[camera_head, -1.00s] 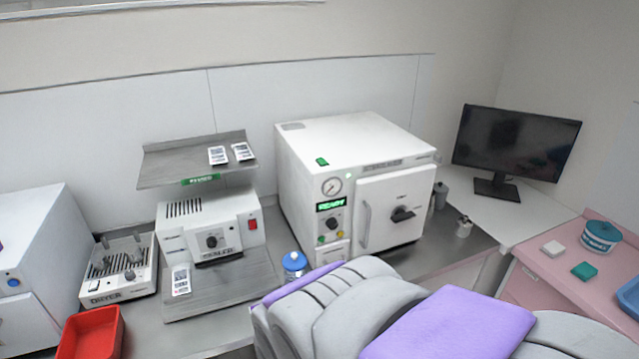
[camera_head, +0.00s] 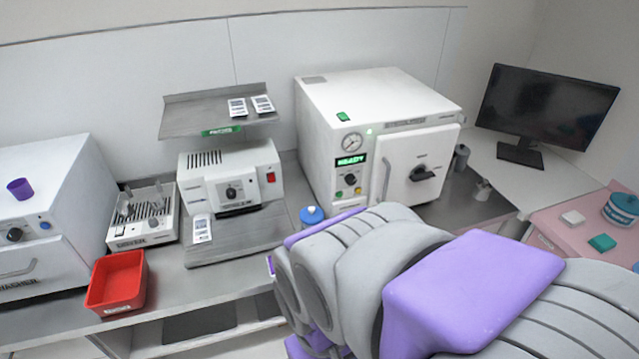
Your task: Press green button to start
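The white sterilizer (camera_head: 375,110) stands on the counter at centre right, its door (camera_head: 417,168) shut with a dark handle. Its lit green display (camera_head: 351,160) reads READY. My grey and purple arm fills the lower right, in front of and below the sterilizer, apart from the green button in the picture. My gripper's fingers cannot be made out in this view.
A sealer (camera_head: 230,172) under a metal shelf (camera_head: 218,110) stands left of the sterilizer. A blue-capped container (camera_head: 312,215) stands before the sterilizer. A dryer (camera_head: 143,225), a red bin (camera_head: 117,280) and a washer (camera_head: 45,200) are farther left; a monitor (camera_head: 548,105) is at right.

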